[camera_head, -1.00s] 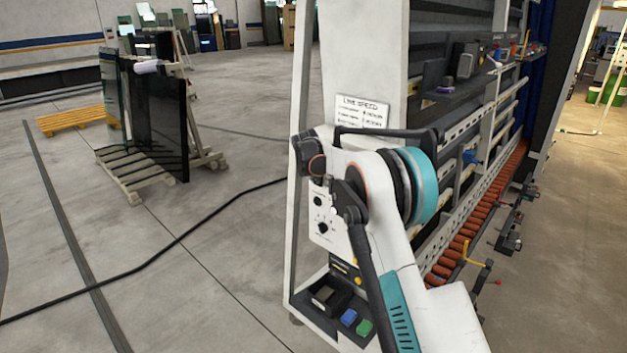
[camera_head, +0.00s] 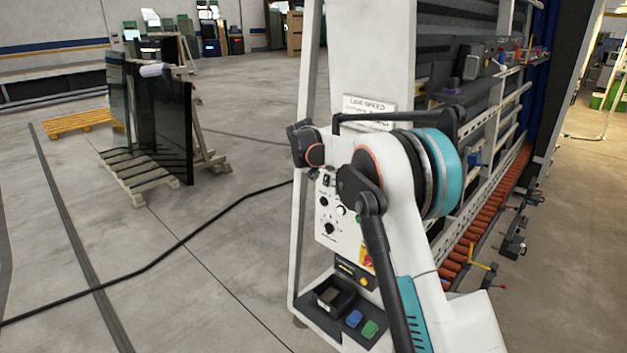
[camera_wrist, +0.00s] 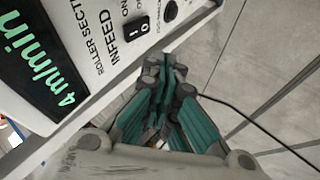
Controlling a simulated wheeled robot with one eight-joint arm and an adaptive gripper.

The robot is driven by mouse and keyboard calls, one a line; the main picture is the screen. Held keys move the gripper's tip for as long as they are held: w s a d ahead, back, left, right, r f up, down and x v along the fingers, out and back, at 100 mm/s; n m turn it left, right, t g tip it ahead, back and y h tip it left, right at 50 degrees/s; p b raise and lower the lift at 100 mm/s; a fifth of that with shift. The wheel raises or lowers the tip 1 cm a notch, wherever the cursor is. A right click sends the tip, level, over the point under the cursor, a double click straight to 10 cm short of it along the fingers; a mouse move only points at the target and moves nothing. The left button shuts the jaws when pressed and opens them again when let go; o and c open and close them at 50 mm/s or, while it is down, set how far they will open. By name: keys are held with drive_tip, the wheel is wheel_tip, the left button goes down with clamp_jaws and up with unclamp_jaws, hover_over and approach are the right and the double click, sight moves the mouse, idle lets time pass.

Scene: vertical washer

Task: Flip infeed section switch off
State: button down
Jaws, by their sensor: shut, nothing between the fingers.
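The infeed switch (camera_wrist: 137,27) is a small black rocker marked 1 and 0, beside the printed word INFEED on the white control panel (camera_wrist: 100,65) in the wrist view. My gripper (camera_wrist: 165,62) is shut and empty, its teal and grey fingers together. In the wrist picture its tips lie just below and right of the switch; I cannot tell whether they touch the panel. In the head view the control panel (camera_head: 325,237) stands left of my arm. My arm partly covers the panel there.
A green-lit display (camera_wrist: 40,75) reads 4 m/min beside the switch. A dark round knob (camera_wrist: 171,10) sits to its right. In the head view a LINE SPEED sign (camera_head: 370,108) is behind my arm.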

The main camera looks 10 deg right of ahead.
drive_tip(key=d+v, duration=0.1)
drive_tip(key=v, duration=0.5)
drive_tip(key=shift+r+b, duration=0.45)
drive_tip(key=shift+a, duration=0.15)
